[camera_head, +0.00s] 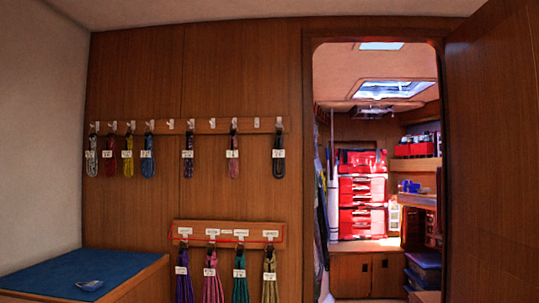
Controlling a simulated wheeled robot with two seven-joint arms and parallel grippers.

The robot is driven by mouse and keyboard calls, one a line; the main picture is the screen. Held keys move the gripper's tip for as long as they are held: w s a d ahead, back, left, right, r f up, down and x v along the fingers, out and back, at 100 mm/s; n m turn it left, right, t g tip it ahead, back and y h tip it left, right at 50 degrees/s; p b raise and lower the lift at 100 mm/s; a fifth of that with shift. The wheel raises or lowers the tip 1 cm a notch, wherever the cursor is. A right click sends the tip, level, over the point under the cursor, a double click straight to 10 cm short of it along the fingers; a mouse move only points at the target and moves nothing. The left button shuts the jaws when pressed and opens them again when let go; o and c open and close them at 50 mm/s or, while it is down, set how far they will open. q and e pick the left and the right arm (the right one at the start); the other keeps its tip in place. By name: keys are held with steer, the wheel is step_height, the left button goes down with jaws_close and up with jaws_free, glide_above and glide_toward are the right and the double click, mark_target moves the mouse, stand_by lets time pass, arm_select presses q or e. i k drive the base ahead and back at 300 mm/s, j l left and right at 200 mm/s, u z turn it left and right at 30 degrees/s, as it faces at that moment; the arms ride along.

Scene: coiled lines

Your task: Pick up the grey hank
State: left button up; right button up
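A pale greyish hank (91,158) with a white tag hangs at the far left of the upper hook rail (205,126). A small grey-blue item (89,285) with a pale patch lies on the blue top (45,272) of a wooden cabinet at the lower left. It is too small to tell whether this item is a coiled hank. Neither of my grippers is in view.
Red (109,160), yellow (127,160), blue (148,160) and darker hanks share the upper rail, with some bare hooks. A lower rail (205,227) holds several tagged hanks. An open doorway at the right shows red boxes (362,190).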

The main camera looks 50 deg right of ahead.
mark_target(278, 153)
steer(key=z, duration=1.5)
